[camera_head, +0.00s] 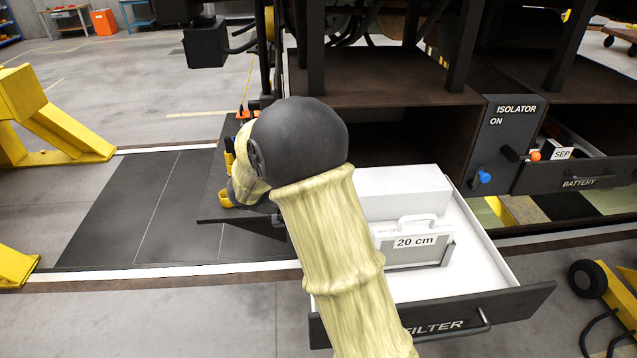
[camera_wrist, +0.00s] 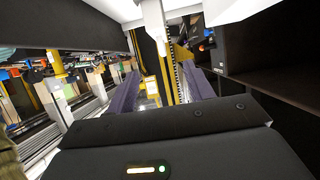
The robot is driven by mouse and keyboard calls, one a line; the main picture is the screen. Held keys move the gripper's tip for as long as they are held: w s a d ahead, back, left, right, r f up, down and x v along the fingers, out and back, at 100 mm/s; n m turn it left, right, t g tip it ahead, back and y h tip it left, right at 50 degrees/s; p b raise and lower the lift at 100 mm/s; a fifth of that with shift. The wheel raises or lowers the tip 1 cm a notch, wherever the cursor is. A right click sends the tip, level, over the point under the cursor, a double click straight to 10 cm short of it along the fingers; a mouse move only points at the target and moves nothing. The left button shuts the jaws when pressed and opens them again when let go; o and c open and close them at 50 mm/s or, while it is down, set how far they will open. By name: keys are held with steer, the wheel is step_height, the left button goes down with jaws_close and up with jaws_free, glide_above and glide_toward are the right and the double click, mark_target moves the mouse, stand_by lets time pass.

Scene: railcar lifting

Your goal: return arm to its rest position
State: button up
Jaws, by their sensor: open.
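My arm crosses the middle of the head view in a pale yellow sleeve, with a black joint at its bend. My gripper is hidden behind the arm in that view. In the wrist view, my gripper (camera_wrist: 163,90) shows two purple-grey fingers set apart, with nothing held between them. Beyond the fingers are a yellow upright and a dark toothed rail.
The FILTER drawer (camera_head: 535,298) is pulled out beside my arm and holds a filter box (camera_head: 412,255) marked 20 cm. Right of it are the ISOLATOR panel (camera_head: 508,145) and the BATTERY drawer (camera_head: 590,178). Yellow stands (camera_head: 60,125) are at left; the floor between is open.

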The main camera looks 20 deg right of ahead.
steer(key=w+a+n+t+y+b, duration=0.15)
steer(key=w+n+t+y, duration=0.45)
steer(key=w+n+t, duration=0.6)
steer(key=s+a+f+n+g+y, duration=0.1)
steer(key=s+a+f+n+y, duration=0.25)
steer(key=s, duration=0.25)
steer(key=s+a+f+n+g+y, duration=0.1)
steer(key=s+a+f+n+y, duration=0.3)
steer(key=s, duration=0.3)
steer(key=s+f+n+g+b, duration=0.1)
steer(key=s+g, duration=0.3)
steer(key=s, duration=0.6)
steer(key=shift+s+d+f, duration=0.15)
steer(key=shift+d+f, duration=0.25)
steer(key=shift+f, duration=0.05)
steer(key=shift+h, duration=0.25)
